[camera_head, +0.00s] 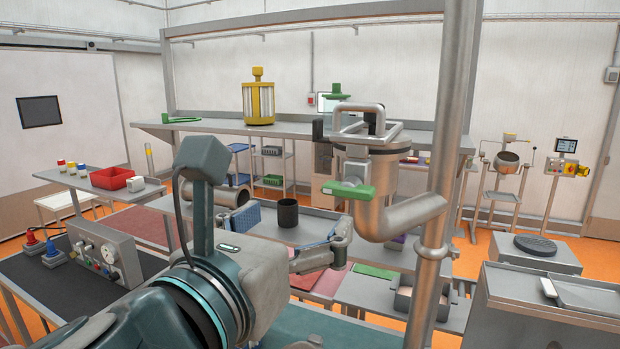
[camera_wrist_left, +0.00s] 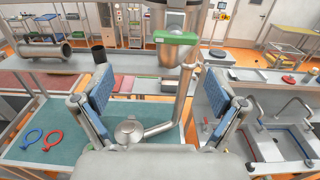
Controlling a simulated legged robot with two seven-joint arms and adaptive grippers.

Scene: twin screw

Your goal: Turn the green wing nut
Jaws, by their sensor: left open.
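The green wing nut (camera_head: 348,190) is a bar-shaped piece on the side of the metal vessel (camera_head: 385,170), above a curved steel pipe. It also shows at the top middle of the left wrist view (camera_wrist_left: 175,38), beyond the fingers. A second green piece (camera_head: 336,91) stands on top near the vessel's frame. My left gripper (camera_head: 296,228) is open and empty, its blue-padded fingers wide apart, below and in front of the nut and apart from it. In the left wrist view its fingers (camera_wrist_left: 158,80) frame the scene. My right gripper is in neither view.
The steel pipe (camera_head: 432,220) rises close to the right of the left gripper. A black cup (camera_head: 288,213) stands on the table behind the fingers. A control box (camera_head: 105,250) is at left. Red and blue rings (camera_wrist_left: 53,140) lie on the teal surface.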

